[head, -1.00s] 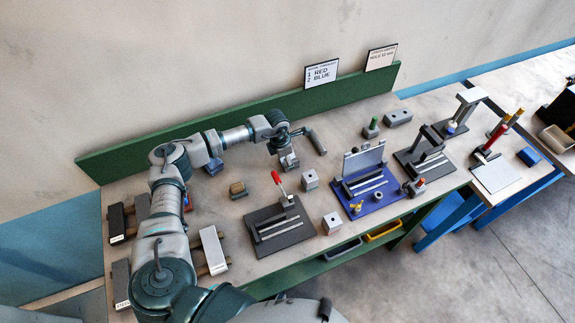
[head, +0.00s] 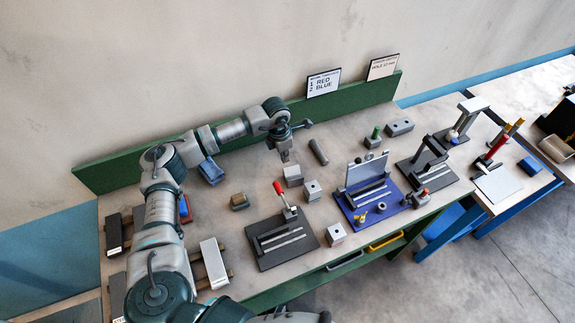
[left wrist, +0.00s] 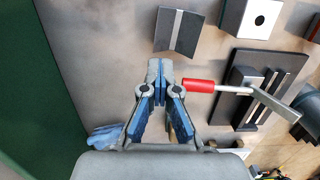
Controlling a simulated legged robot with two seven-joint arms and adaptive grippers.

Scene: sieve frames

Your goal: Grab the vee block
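The vee block (head: 293,176) is a small grey block on the bench, just in front of my left gripper in the head view. My right gripper is not in view.
A fixture with a red-handled clamp (head: 280,188) stands in front, its handle (left wrist: 198,86) near my fingers in the wrist view. A holed block (head: 312,190) is right of the vee block. A dark cylinder (head: 318,152) lies to the right. A green back rail (head: 340,97) bounds the bench.

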